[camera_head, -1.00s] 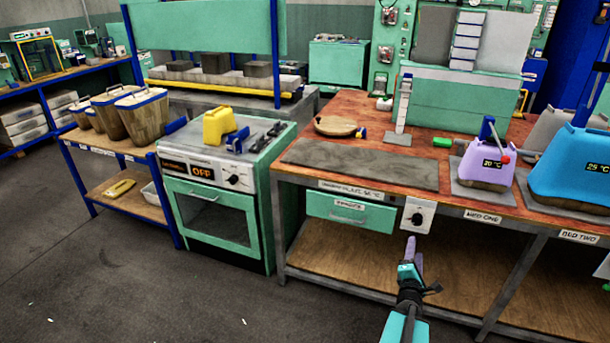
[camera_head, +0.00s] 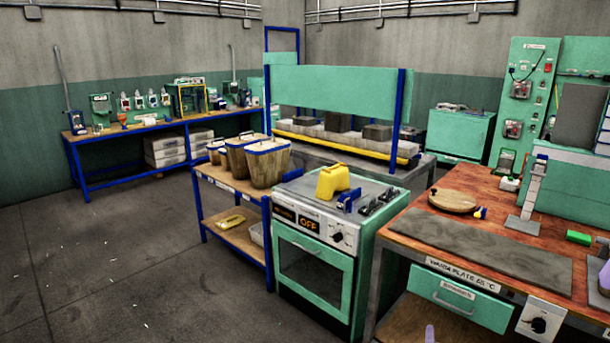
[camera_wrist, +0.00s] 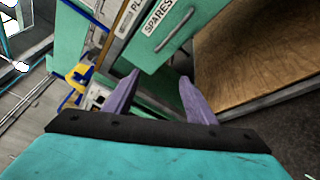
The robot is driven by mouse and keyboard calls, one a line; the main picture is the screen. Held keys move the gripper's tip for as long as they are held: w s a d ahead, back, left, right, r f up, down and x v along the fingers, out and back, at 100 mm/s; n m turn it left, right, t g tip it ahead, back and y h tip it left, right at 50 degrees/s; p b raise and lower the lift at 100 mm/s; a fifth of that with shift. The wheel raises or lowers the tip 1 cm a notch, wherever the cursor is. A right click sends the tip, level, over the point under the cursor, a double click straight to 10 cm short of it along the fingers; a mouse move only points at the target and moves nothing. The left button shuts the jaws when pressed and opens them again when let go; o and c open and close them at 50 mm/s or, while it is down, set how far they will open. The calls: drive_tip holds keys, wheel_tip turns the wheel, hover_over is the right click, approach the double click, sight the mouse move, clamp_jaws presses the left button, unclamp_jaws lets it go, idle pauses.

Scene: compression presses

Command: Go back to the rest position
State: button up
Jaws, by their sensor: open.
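My gripper (camera_wrist: 155,95) shows in the wrist view with its two purple fingers apart and nothing between them. Beyond the fingers are the green drawer labelled SPARES (camera_wrist: 165,35) and the wooden lower shelf (camera_wrist: 250,60) of the workbench. In the head view only a purple fingertip (camera_head: 429,334) shows at the bottom edge, in front of the bench's lower shelf. The rest of the gripper is out of that view.
The workbench (camera_head: 480,207) carries a grey warm plate (camera_head: 478,246) and a round wooden board (camera_head: 453,200). Left of it stands a green oven (camera_head: 315,285) reading OFF, with a yellow object (camera_head: 333,180) on top. A blue-framed cart (camera_head: 235,187) holds several bins.

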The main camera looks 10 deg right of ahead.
drive_tip(key=w+a+f+g+y, duration=0.1)
drive_tip(key=a+f+y, duration=0.1)
drive_tip(key=a+f, duration=0.45)
drive_tip(key=w+a+f+m+g+y, duration=0.15)
drive_tip(key=a+f, duration=0.25)
drive_tip(key=a, duration=0.6)
drive_tip(key=w+a+f+n+g+y, duration=0.1)
drive_tip(key=a+f+g+y, duration=0.15)
drive_tip(key=a+f, duration=0.4)
drive_tip(key=s+a+f+m+g+y, duration=0.1)
drive_tip(key=s+a+f+m+g, duration=0.35)
drive_tip(key=s+a, duration=0.3)
drive_tip(key=s+a+f+m+g+y, duration=0.2)
drive_tip(key=s+a+f+m+g, duration=0.1)
drive_tip(key=s+a+f, duration=0.5)
drive_tip(key=s+r+m+g, duration=0.2)
drive_tip(key=s+m+g, duration=0.1)
drive_tip(key=s, duration=0.5)
drive_tip(key=s+r+m+g, duration=0.2)
drive_tip(key=s+m+g, duration=0.2)
drive_tip(key=s+m, duration=0.2)
drive_tip(key=shift+s+a+m, duration=0.15)
drive_tip(key=shift+s+m, duration=0.15)
drive_tip(key=shift+s, duration=0.95)
